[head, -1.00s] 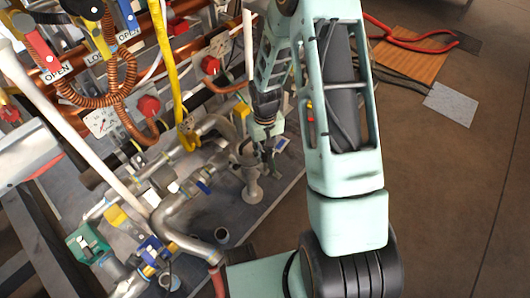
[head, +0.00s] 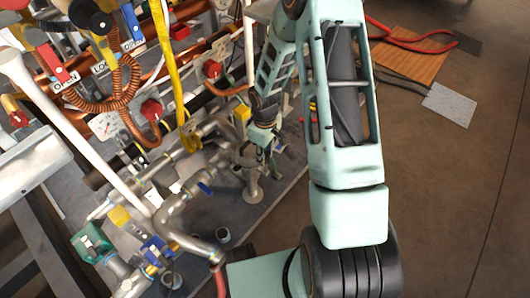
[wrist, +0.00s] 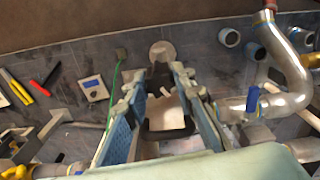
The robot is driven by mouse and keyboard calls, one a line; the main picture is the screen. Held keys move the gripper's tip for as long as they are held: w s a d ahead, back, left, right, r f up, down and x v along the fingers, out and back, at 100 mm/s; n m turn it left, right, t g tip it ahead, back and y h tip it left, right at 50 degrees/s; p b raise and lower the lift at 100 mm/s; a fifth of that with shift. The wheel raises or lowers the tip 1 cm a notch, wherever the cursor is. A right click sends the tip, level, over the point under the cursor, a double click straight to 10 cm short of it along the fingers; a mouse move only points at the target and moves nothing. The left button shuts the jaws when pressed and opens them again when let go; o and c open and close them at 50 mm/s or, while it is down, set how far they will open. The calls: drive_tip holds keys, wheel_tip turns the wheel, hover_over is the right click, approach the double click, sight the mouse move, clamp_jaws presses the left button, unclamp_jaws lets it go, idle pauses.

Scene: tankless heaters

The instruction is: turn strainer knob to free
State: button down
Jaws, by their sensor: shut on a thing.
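The grey strainer (head: 252,188) stands upright on a round foot on the dark board in the head view. My gripper (head: 266,150) is at its upper end. In the wrist view my gripper (wrist: 154,80) has its two fingers on either side of a dark and pale grey part (wrist: 165,112), which I take to be the strainer knob, and is shut on it. The fingers hide the knob's sides, and I cannot tell its exact angle or read any marking. The strainer's round foot (wrist: 162,51) shows just beyond the fingertips.
Bent grey pipes (wrist: 290,85) with a blue handle (wrist: 253,98) lie close right of the fingers. A small meter (wrist: 93,88) and hand tools (wrist: 37,88) lie to the left.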

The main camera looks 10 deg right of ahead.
drive_tip(key=n+p, duration=0.2)
drive_tip(key=n, duration=0.4)
drive_tip(key=shift+s+r+n+p, duration=0.1)
drive_tip(key=shift+n+p, duration=0.2)
drive_tip(key=shift+p, duration=0.05)
drive_tip(key=n+p, duration=0.2)
drive_tip(key=n, duration=0.3)
drive_tip(key=shift+n, duration=0.3)
drive_tip(key=c, duration=1.6)
unclamp_jaws()
wheel_tip(320, 180, up, 12)
drive_tip(key=shift+f, duration=0.1)
